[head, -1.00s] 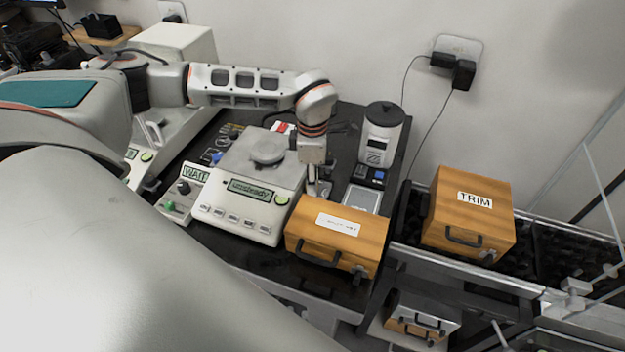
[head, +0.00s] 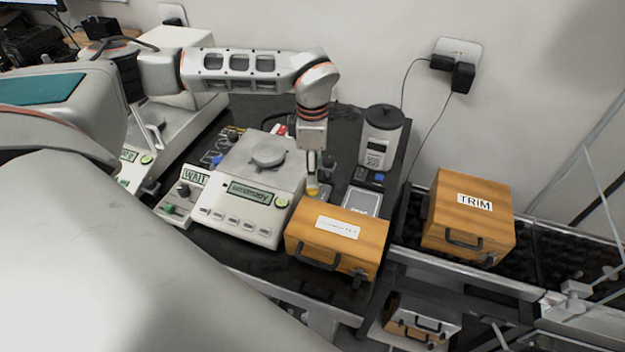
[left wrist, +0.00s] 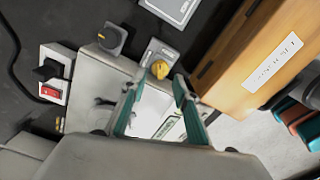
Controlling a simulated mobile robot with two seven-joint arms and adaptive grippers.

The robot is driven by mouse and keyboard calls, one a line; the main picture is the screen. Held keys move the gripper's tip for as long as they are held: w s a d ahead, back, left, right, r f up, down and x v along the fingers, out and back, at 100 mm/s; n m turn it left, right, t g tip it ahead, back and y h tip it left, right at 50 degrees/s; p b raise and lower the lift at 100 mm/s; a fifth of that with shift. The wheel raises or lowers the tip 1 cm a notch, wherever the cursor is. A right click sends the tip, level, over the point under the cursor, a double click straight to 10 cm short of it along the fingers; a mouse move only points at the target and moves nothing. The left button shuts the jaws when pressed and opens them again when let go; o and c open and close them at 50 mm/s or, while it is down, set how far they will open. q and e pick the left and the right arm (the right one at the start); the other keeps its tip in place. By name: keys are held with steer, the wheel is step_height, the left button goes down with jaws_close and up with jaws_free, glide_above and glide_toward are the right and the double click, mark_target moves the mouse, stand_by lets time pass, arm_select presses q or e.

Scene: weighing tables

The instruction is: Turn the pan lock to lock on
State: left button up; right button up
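A yellow knob (left wrist: 160,60) sits on a small grey plate beside the balance and also shows in the head view (head: 312,191). I cannot read any label or lock position on it. My left gripper (left wrist: 160,76) is open, its two teal fingers apart, with the knob just beyond and between the tips. I cannot tell whether they touch it. In the head view the left gripper (head: 313,177) points down at the knob, between the balance (head: 240,212) and a wooden case (head: 338,246). The balance display reads "unsteady". My right gripper is not in view.
The wooden case stands close beside the left gripper. A dark knob (left wrist: 112,38) and a red switch (left wrist: 50,92) are nearby. A grey canister device (head: 382,138) stands behind. A wooden TRIM box (head: 468,215) is at right.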

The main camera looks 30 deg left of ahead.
arm_select(q)
step_height(320, 180, up, 7)
steer(key=shift+r, duration=0.15)
